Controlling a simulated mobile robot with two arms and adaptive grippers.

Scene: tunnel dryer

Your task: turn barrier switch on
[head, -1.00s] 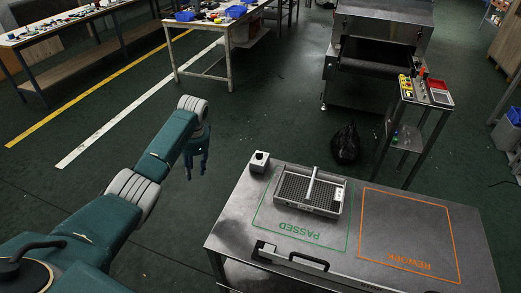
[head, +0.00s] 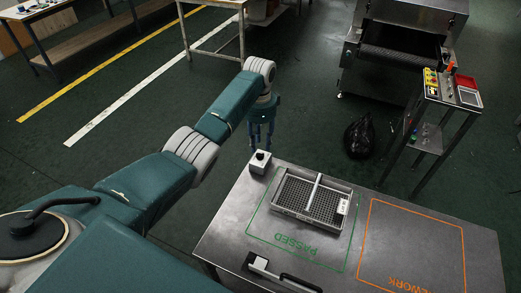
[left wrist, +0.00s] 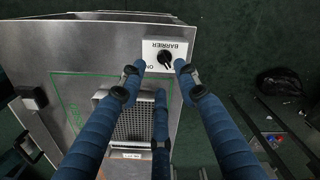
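The barrier switch is a small pale box (head: 260,162) with a black knob, at the far left corner of the metal table. In the left wrist view the box (left wrist: 180,47) shows its BARRIER label upside down, an ON mark and the black rotary knob (left wrist: 164,58). Which way the knob points is too small to tell. My left gripper (head: 262,138) hangs fingers down by the box, appearing just above it in the head view. In the left wrist view its blue fingers (left wrist: 157,74) are spread with nothing between them, their tips near the knob. My right gripper is out of view.
A grey mesh tray (head: 312,201) with a light bar sits in the green PASSED outline. The orange REWORK area (head: 415,245) is bare. A black bag (head: 359,137) lies on the floor beyond the table, near a control stand (head: 434,119) and the dryer (head: 399,58).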

